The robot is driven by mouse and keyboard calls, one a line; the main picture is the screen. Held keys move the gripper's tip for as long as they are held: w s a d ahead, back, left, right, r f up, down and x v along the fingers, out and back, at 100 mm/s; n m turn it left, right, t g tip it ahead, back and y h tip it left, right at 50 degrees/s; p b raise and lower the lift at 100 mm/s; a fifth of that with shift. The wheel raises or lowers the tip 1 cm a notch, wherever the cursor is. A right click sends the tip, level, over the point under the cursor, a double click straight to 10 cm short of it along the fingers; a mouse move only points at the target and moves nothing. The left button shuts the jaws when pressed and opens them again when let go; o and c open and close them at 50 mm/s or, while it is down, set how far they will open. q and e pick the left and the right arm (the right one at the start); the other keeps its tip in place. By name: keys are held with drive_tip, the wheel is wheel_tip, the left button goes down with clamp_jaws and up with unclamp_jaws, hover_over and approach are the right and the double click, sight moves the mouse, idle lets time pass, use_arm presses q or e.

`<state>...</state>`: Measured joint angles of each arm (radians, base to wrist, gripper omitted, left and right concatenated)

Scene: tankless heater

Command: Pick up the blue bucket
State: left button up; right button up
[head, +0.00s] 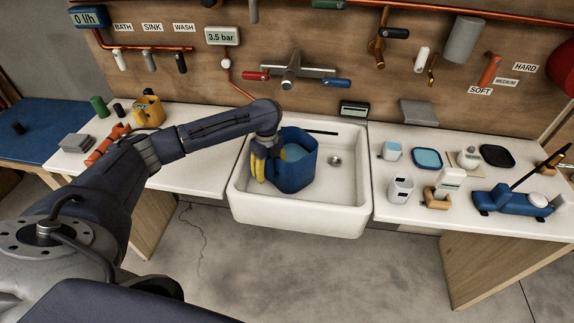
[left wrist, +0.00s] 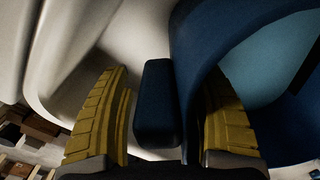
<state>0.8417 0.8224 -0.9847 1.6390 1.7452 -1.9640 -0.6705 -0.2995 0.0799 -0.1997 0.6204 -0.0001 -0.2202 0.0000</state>
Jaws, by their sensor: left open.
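The blue bucket (head: 297,174) stands in the white sink (head: 345,205), left of the drain, with a lighter blue area showing inside it. My left gripper (head: 258,168) is at the bucket's left side, reaching down into the sink. In the left wrist view, the bucket's dark blue handle (left wrist: 154,105) lies between the two yellow fingers of my left gripper (left wrist: 165,120). The fingers are open, with a gap to the left of the handle. The right finger is partly hidden beside the bucket wall (left wrist: 225,45). My right gripper is not in view.
The sink walls surround the bucket closely on the left. A faucet (head: 295,70) with red and blue handles is on the wooden wall behind. Right of the sink, a white counter holds a blue tool (head: 510,200) and several small items. A yellow container (head: 148,110) stands on the left counter.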

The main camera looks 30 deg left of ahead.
use_arm(q)
drive_tip(key=shift+o, duration=0.2)
clamp_jaws()
idle(0.3)
